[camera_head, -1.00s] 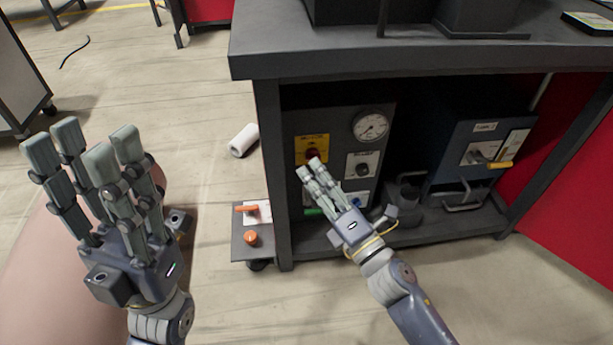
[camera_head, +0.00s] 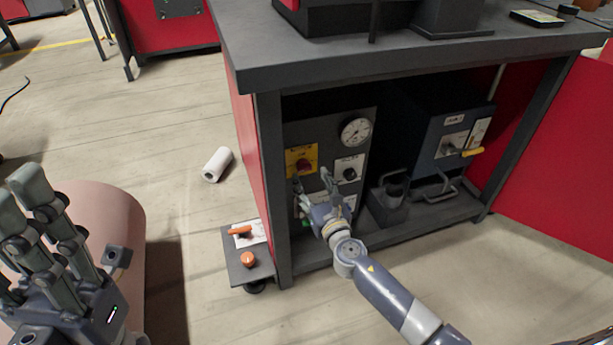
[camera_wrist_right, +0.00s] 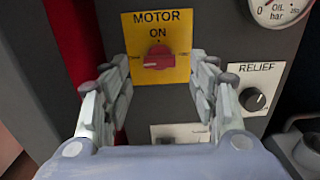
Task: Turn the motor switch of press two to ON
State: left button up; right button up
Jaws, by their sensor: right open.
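The motor switch (camera_head: 304,165) is a red knob on a yellow plate, on the dark panel under the bench. In the right wrist view the knob (camera_wrist_right: 158,57) lies roughly crosswise below the words MOTOR and ON. My right gripper (camera_head: 312,178) is open and empty in front of the panel. In the wrist view its fingers stand left and right of the yellow plate, with the knob between and beyond them, apparently untouched. My left gripper (camera_head: 40,235) is at the left edge, partly cut off, far from the panel.
The panel also bears an oil gauge (camera_head: 355,131) and a black RELIEF knob (camera_wrist_right: 252,99). A second unit (camera_head: 450,140) with a yellow-handled lever stands to the right. A low plate with orange controls (camera_head: 247,262) sits left of the bench leg. A white roll (camera_head: 217,164) lies on the floor.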

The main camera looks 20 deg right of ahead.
aim_at(305, 170)
jog(key=shift+w+a+b, duration=0.1)
jog(key=shift+w+b, duration=0.25)
jog(key=shift+w, duration=1.5)
jog(key=c, duration=1.1)
